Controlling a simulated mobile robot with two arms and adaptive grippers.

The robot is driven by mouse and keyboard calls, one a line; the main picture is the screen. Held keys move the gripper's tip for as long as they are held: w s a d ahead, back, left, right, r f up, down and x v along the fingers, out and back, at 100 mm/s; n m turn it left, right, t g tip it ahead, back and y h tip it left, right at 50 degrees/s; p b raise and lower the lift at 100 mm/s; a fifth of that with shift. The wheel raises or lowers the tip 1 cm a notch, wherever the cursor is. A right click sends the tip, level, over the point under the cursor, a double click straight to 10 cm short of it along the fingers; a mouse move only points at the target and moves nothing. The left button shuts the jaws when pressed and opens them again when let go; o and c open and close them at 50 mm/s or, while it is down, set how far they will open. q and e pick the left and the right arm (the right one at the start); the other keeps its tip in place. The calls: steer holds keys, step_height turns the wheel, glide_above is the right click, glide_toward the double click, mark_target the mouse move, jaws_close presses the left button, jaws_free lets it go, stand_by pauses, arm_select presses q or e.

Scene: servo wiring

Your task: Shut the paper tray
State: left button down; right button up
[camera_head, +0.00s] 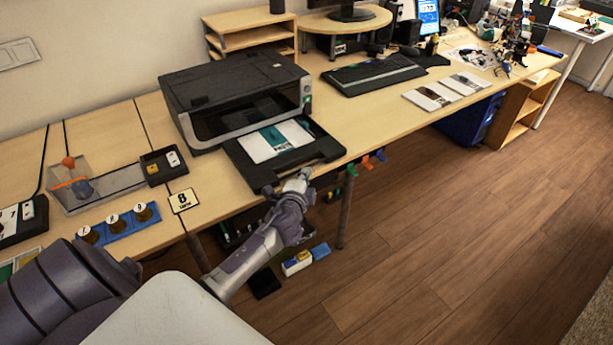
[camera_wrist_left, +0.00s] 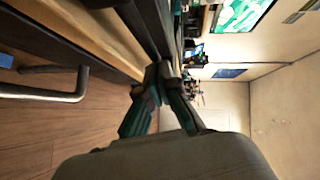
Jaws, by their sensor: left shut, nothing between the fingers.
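The black printer (camera_head: 240,95) stands on the desk in the head view. Its black paper tray (camera_head: 325,150) is pulled out toward the desk's front edge, with a printed sheet (camera_head: 275,140) lying on it. My left gripper (camera_head: 303,175) is shut and empty at the tray's front edge; I cannot tell whether it touches the tray. In the left wrist view, the shut gripper fingers (camera_wrist_left: 158,75) are close to a dark edge, which looks like the tray (camera_wrist_left: 150,25). My right gripper is not in view.
A keyboard (camera_head: 373,74) and leaflets (camera_head: 445,90) lie right of the printer. A number 8 card (camera_head: 183,201), a blue holder with knobs (camera_head: 118,223) and a clear box (camera_head: 95,185) are to the left. Coloured hooks (camera_head: 366,162) hang under the desk edge. The floor (camera_head: 430,220) in front is open.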

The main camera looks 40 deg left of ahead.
mark_target(277, 148)
arm_select(q)
steer(key=w+a, duration=0.2)
steer(key=a, duration=0.2)
steer(key=w+a+b, duration=0.1)
steer(key=a, duration=0.4)
steer(key=w+a+b, duration=0.1)
steer(key=w+a, duration=0.1)
steer(key=a, duration=0.3)
steer(key=shift+w, duration=0.35)
steer(key=shift+w+a+b, duration=0.1)
steer(key=shift+a+b, duration=0.1)
steer(key=shift+b, duration=0.1)
steer(key=shift+a+r, duration=0.1)
steer(key=shift+r, duration=0.15)
